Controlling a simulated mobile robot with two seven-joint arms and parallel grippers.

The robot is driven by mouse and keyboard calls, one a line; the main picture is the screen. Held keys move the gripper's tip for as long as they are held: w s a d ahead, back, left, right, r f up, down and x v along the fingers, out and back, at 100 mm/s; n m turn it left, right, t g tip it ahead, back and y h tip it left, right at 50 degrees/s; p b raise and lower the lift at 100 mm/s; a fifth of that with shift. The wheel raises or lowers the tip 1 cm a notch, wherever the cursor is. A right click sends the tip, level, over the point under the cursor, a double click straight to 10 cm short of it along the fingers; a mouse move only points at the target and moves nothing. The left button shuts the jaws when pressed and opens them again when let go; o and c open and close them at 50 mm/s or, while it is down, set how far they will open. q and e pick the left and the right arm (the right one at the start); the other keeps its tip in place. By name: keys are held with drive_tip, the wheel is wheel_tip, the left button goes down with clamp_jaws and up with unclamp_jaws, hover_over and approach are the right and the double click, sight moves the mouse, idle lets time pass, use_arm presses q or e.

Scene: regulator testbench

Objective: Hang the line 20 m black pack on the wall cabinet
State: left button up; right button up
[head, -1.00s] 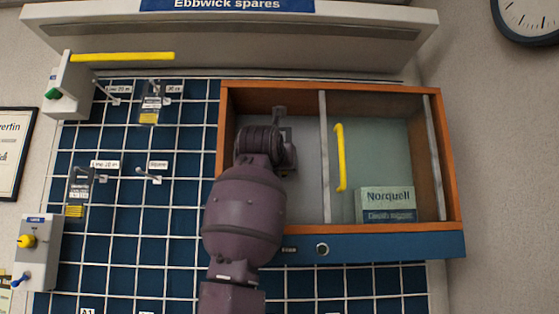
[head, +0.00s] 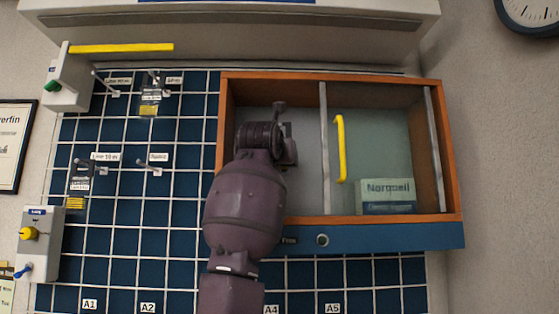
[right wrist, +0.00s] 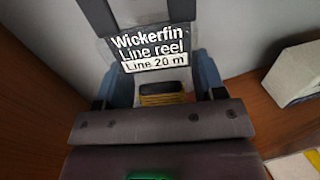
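The line 20 m pack (right wrist: 155,60), with a dark card, a white label reading "Wickerfin Line reel Line 20 m" and a yellow reel, is in the right wrist view. My right gripper (right wrist: 160,90) has its blue-grey fingers on either side of the pack's lower part; whether they press on it is unclear. In the head view my right arm reaches into the left compartment of the orange-framed tray (head: 340,219) and mostly hides the gripper and pack. The blue tiled board (head: 125,220) carries labelled hooks (head: 150,167). My left gripper is out of view.
Two dark packs with yellow reels hang on the board, upper (head: 150,100) and lower (head: 78,190). The tray's right compartment holds a Norquell box (head: 388,195); a yellow handle (head: 341,150) is beside the divider. Switch boxes (head: 40,245) line the board's left edge.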

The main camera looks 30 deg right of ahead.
drive_tip(key=o, duration=0.5)
drive_tip(key=shift+a, duration=0.1)
use_arm(q)
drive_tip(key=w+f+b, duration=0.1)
drive_tip(key=b, duration=0.2)
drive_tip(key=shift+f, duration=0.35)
use_arm(e)
drive_tip(key=v, duration=1)
drive_tip(key=shift+s+a+r, duration=0.1)
drive_tip(key=shift+s+a, duration=0.15)
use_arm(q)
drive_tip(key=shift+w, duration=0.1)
